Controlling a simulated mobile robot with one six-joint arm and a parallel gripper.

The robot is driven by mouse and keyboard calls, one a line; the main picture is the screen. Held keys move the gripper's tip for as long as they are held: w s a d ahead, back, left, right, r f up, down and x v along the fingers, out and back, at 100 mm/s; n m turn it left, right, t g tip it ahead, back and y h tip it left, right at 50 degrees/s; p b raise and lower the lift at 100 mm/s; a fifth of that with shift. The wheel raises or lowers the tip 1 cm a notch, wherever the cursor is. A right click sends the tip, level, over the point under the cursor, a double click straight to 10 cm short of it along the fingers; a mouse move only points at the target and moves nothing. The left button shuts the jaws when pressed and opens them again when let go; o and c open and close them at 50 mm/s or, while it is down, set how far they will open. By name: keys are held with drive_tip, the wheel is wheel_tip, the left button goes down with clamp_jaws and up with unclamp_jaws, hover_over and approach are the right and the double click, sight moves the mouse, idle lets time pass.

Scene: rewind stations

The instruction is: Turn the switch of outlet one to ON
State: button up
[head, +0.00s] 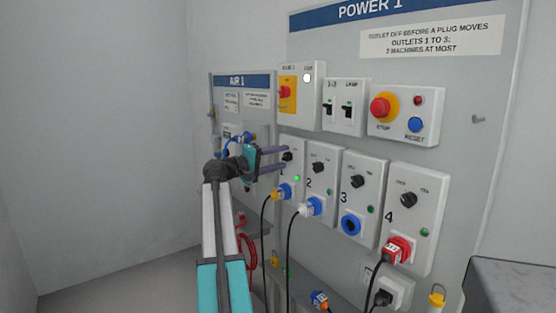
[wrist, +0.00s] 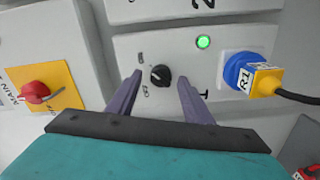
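Outlet one is a light grey box (wrist: 225,95) on the POWER 1 board. Its black rotary switch (wrist: 160,75) sits between small ON and OFF labels; I cannot clearly tell which its pointer faces. The switch also shows in the head view (head: 287,156). The green lamp (wrist: 204,42) on this box is bright. A yellow plug marked R1 (wrist: 262,79) sits in its blue socket (wrist: 238,70). My gripper (wrist: 161,79) is open, its two purple fingers on either side of the switch with gaps to it. The gripper (head: 285,158) also shows in the head view.
Outlet two (head: 318,170), outlet three (head: 357,200) and outlet four (head: 412,220) stand to the right. A red main switch (head: 285,92) is above. Cables hang below outlets one and two. The AIR 1 board (head: 240,81) is to the left.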

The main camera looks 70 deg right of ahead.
drive_tip(key=shift+a+f, duration=0.1)
drive_tip(key=shift+a, duration=0.05)
drive_tip(key=v, duration=1.3)
drive_tip(key=shift+a, duration=0.25)
drive_tip(key=shift+w, duration=0.15)
